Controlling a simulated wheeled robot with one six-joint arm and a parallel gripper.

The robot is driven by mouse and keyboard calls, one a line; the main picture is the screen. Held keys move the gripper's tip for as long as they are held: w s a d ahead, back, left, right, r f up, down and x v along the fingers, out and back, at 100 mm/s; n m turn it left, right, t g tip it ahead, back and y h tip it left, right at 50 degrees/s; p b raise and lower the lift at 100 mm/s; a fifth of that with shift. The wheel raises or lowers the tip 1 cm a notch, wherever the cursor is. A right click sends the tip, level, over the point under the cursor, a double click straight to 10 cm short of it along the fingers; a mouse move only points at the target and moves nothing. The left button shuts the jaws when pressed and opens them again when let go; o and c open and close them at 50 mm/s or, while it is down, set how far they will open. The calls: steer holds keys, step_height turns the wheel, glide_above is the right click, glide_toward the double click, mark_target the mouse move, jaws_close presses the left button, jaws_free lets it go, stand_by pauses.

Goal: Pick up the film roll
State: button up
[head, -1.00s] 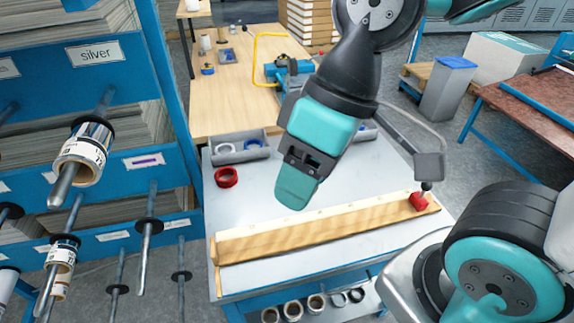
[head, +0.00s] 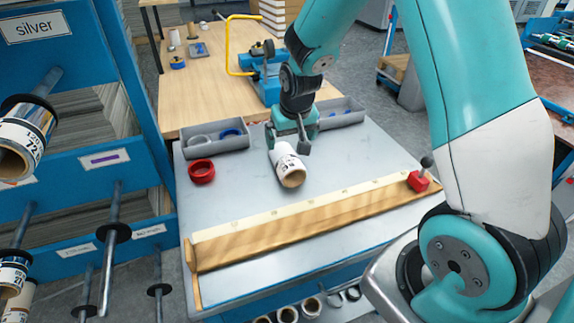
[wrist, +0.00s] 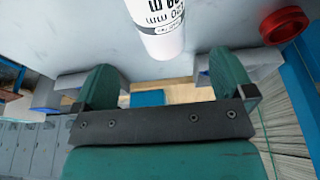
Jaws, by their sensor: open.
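The film roll (head: 290,170) is a white tube with dark print and a tan core. It lies on the grey metal table (head: 240,190), with one open end towards the front. My gripper (head: 287,142) is open at the roll's far end, with one finger on each side of it. In the wrist view the roll (wrist: 160,28) shows between and beyond the two green fingertips (wrist: 165,62). There is a gap on both sides of it. I cannot tell whether the fingers reach past its end.
A wooden rail (head: 310,222) with a red clamp (head: 417,181) runs along the front. A red tape ring (head: 202,172) lies left of the roll. Grey bins (head: 215,144) stand behind. A blue rack (head: 130,205) with rolls on rods is at left.

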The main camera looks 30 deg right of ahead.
mark_target(288, 156)
steer(key=p+x, duration=0.1)
steer(key=x, duration=1)
steer(key=shift+s+f+p, duration=0.1)
steer(key=shift+f+p, duration=0.05)
steer(key=shift+p, duration=0.2)
steer(key=c, duration=1)
